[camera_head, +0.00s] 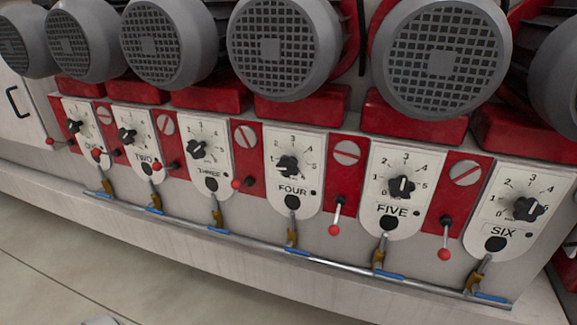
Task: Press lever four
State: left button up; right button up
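The white plate marked FOUR (293,189) has a black dial (287,166) and a black round port below its label. A red-knobbed lever (237,184) is on the red panel just left of that plate, its knob pointing left. Another red-knobbed lever (335,229) hangs down on the red panel just right of it, between FOUR and FIVE. No label on the levers themselves shows which one belongs to FOUR.
Plates ONE, TWO, THREE, FIVE (391,209) and SIX (503,231) share the row, with more red-knobbed levers between them. Large grey motors (441,55) stand above. A metal pipe (340,265) with blue-handled valves runs below. Floor (60,262) is clear at lower left.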

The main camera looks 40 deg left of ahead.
aim_at(236, 184)
jog(key=u, duration=3.25)
jog(key=k, duration=0.8)
jog(key=z, duration=0.95)
jog(key=i, duration=0.75)
